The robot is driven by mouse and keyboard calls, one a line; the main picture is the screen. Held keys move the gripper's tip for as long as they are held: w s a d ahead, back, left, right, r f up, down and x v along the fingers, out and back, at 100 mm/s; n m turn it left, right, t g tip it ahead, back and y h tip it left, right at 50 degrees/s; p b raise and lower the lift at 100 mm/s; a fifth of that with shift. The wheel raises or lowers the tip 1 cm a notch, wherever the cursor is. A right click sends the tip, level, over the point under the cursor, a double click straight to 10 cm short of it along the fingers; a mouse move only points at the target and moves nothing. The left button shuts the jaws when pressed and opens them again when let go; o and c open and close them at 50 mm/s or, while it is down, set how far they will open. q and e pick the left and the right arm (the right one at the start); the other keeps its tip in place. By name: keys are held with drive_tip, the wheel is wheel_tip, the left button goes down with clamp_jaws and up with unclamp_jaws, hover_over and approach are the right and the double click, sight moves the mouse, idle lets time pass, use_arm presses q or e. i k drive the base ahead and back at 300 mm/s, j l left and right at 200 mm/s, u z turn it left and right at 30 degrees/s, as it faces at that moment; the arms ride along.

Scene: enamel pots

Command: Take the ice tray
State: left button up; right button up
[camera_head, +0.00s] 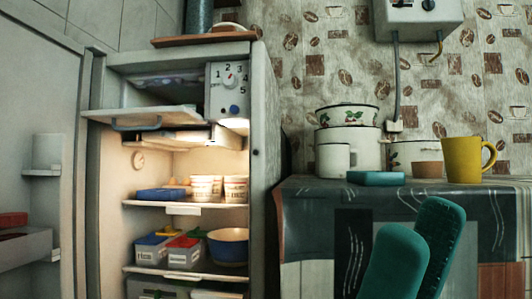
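No ice tray can be made out for certain. The open fridge (259,110) stands at left, with its freezer compartment at the top. The freezer flap (160,116) is folded down, and a pale bluish, frosty shape (165,82) lies in the dim space behind it, too unclear to name. A flat blue container (160,194) lies on the shelf below. My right gripper (418,215) shows as two teal fingers at the lower right, in front of the table. The fingers stand apart with nothing seen between them. My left gripper is out of view.
The fridge door (75,150) is swung open at left. Shelves hold white cups (202,188), small boxes (184,252) and a blue bowl (228,246). The table (310,215) at right carries enamel pots (346,143), a teal block (375,178) and a yellow mug (463,160).

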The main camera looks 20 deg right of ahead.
sight(362, 178)
drive_tip(key=z, duration=1.25)
